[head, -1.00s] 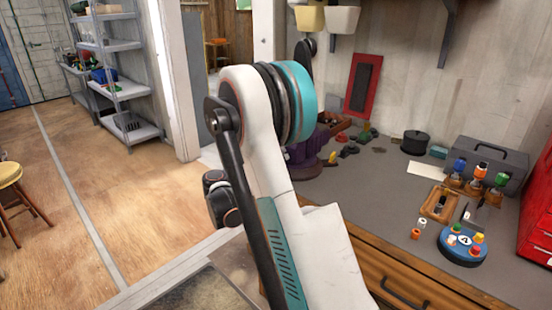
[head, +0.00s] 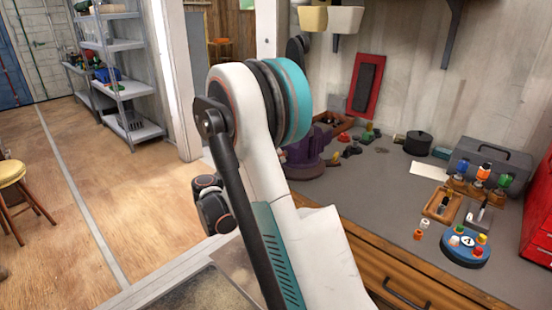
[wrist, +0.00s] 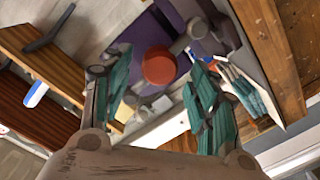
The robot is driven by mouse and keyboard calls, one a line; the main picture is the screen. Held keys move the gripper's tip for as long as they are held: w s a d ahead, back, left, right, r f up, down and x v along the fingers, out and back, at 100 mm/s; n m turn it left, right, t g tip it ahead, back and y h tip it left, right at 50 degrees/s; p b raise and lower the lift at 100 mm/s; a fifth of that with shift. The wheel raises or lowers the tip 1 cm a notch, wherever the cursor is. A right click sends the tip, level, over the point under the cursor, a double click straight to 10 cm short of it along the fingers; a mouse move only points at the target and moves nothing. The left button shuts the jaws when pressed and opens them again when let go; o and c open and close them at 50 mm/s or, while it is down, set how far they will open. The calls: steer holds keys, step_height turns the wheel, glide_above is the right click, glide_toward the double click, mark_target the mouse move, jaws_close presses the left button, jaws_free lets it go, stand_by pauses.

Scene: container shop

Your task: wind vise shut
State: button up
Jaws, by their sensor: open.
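The purple vise (head: 305,162) stands at the left end of the grey bench, partly hidden behind my arm. In the wrist view, its purple body (wrist: 177,25) is at the top, with a round orange-red knob (wrist: 158,66) and a grey metal rod end beside it. My gripper (wrist: 158,98) is open, with one teal finger on each side of the picture. The knob appears between and beyond the fingers; I cannot tell whether either finger touches it. My gripper is hidden behind my arm in the head view. How far apart the vise jaws are cannot be seen.
The bench holds a black pot (head: 417,142), a grey toolbox (head: 490,158), a small wooden tray (head: 442,206) and a blue round base (head: 465,247) with coloured pieces. A red cabinet (head: 538,215) is at the right edge. The wooden floor at left is largely clear.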

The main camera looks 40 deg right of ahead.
steer(key=a, duration=0.8)
steer(key=shift+s+r, duration=0.15)
steer(key=shift+s, duration=0.2)
steer(key=s+a+r+n+t+y, duration=0.1)
steer(key=s+a+n+t+y, duration=0.4)
steer(key=s+a+y, duration=1.2)
steer(key=shift+s+a+n+t+y, duration=0.3)
steer(key=shift+s+a+n, duration=2.1)
steer(key=shift+s+a, duration=1.45)
steer(key=shift+w+a+r, duration=0.1)
steer(key=shift+w+a, duration=0.35)
steer(key=shift+w, duration=0.05)
steer(key=shift+c, duration=0.3)
